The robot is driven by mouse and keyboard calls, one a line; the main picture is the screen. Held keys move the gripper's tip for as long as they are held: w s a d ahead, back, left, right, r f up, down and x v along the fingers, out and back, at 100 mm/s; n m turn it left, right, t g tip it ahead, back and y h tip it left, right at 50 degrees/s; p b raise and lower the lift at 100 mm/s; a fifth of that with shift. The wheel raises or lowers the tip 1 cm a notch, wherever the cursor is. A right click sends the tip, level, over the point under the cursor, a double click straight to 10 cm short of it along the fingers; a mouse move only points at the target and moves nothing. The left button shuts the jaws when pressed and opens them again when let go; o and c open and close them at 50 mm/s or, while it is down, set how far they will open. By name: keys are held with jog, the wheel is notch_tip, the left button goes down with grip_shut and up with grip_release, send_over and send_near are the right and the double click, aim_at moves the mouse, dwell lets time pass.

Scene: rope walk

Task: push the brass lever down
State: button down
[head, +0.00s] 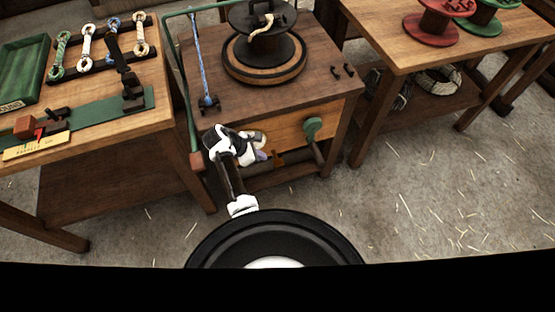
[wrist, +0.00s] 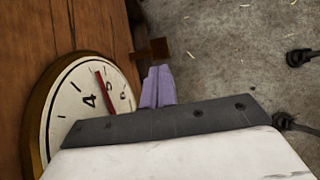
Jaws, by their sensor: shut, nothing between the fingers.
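The brass lever (head: 278,157) is a small brown-gold piece on the front of the wooden bench, just right of my gripper in the head view. In the wrist view the lever (wrist: 155,49) shows as a short block standing out from the wood, just beyond the fingertips. My gripper (head: 261,156) is in front of the bench, its purple fingers (wrist: 158,72) shut and empty. I cannot tell whether the fingertips touch the lever. A white dial (wrist: 88,100) with a brass rim and red needle is beside the fingers, partly covered by my gripper.
A green crank wheel (head: 312,127) with a handle sits on the bench front, right of the lever. The bench (head: 330,84) bears a black spool stand (head: 264,60). Tables stand left (head: 100,150) and right (head: 410,50). The floor (head: 400,200) at right is clear except for straw.

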jog(key=b+x, duration=0.7)
dwell(0.4)
dwell(0.3)
jog(key=a, duration=0.1)
jog(key=a+p, duration=0.1)
jog(key=s+f, duration=0.1)
jog(key=shift+a+p, duration=0.35)
jog(key=shift+a, duration=0.05)
dwell(0.3)
jog(key=shift+d, duration=0.1)
